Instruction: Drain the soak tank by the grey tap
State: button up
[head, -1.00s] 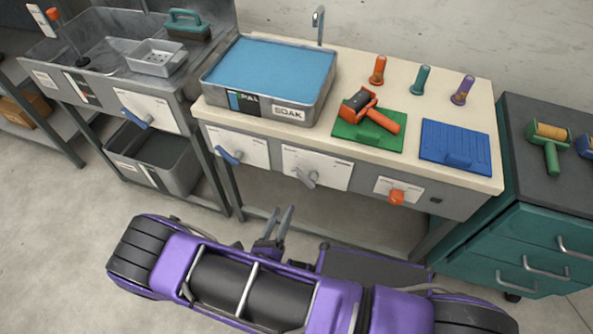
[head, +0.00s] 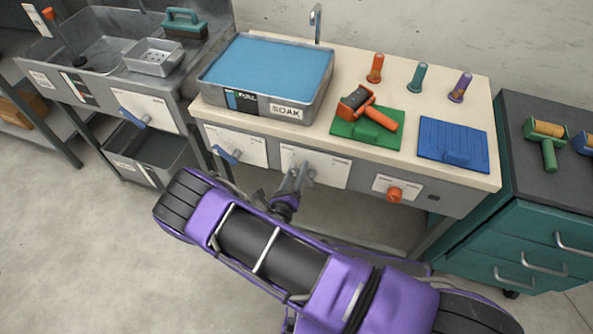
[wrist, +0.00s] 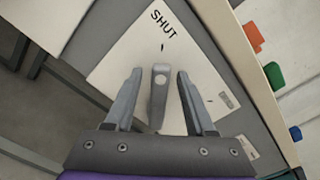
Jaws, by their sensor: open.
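The soak tank (head: 270,108), a grey tray labelled SOAK and full of blue water, stands on the left of the cream bench. The grey tap (head: 309,173) is a lever on the middle white plate of the bench front. In the wrist view the grey lever (wrist: 159,95) stands between my two fingers, with a gap on each side, and lies nearly in line with them. The plate (wrist: 170,45) reads SHUT near its upper edge. My gripper (head: 299,178) is open at the tap; in the wrist view its fingertips (wrist: 160,72) flank the lever.
A blue tap (head: 228,156) is left of the grey one and an orange knob (head: 394,194) right. Another blue-handled tap (head: 142,121) is under the sink (head: 92,60). A grey bin (head: 150,150) stands below. Green drawers (head: 545,240) stand at right.

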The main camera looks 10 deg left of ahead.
grip_shut()
dwell(1.4)
